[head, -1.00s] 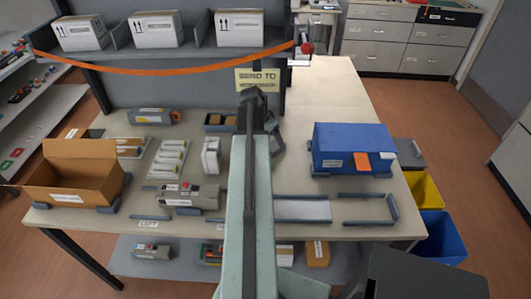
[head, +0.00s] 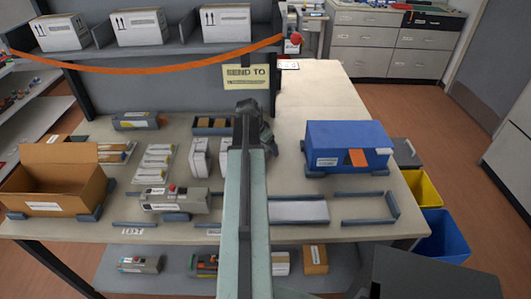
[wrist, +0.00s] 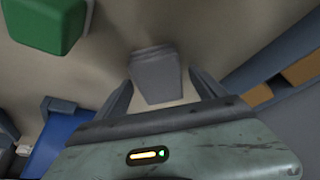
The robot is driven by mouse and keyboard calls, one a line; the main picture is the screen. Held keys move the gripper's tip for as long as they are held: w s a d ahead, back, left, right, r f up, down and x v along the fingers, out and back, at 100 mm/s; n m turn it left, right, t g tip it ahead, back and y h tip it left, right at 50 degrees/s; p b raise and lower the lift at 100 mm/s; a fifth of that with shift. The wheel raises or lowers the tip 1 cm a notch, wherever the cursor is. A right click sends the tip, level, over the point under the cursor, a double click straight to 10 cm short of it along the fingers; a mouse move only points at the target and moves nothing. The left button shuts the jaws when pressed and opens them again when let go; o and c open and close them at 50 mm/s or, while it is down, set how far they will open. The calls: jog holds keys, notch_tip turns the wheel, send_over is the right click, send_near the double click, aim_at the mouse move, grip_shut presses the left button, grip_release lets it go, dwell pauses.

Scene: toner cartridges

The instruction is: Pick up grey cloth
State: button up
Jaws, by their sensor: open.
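A grey, block-shaped thing, which looks like the folded grey cloth (wrist: 155,72), lies on the bench top in the wrist view. It shows between the two fingers of my gripper (wrist: 161,82), which stand apart on either side of it. I cannot tell how far above it they are, or whether they touch it. In the head view my gripper (head: 248,112) is at the far end of my arm, over the bench. My arm hides the cloth there.
A green block (wrist: 45,22) is at upper left in the wrist view. On the bench (head: 300,225), a blue box (head: 347,147) stands right of my arm. White cartons (head: 199,158), a grey cartridge (head: 175,199) and an open cardboard box (head: 50,187) stand left. An orange strap (head: 150,68) hangs behind.

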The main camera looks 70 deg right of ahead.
jog(key=c, duration=1.6)
jog(key=shift+o, duration=0.2)
notch_tip(320, 180, up, 10)
jog(key=p, duration=1)
